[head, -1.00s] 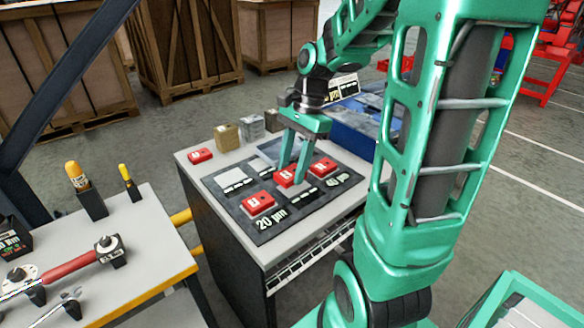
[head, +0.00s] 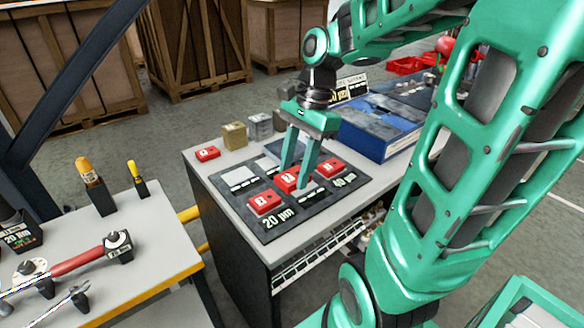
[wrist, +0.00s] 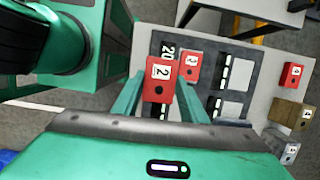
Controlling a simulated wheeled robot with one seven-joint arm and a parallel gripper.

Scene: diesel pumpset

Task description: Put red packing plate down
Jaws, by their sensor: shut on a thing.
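My gripper (head: 295,178) is shut on a red packing plate (head: 291,181) with a white number label. In the wrist view that plate (wrist: 160,80) sits between the two fingertips and its label seems to read 2. It is over the dark mat, between two other red plates; I cannot tell whether it touches the mat. One red plate (head: 266,203) lies by the "20 µm" marking, and another (head: 335,168) lies by the "40 µm" marking. The dark mat (head: 240,212) has pale rectangles at its far side. A further red plate (head: 207,153) lies off the mat at the back left.
A brass-coloured block (head: 234,135) and grey blocks (head: 260,126) stand along the cabinet's back edge. A blue box (head: 378,128) is right of the mat. A tool bench (head: 150,235) stands at left. Wooden crates (head: 200,45) stand behind.

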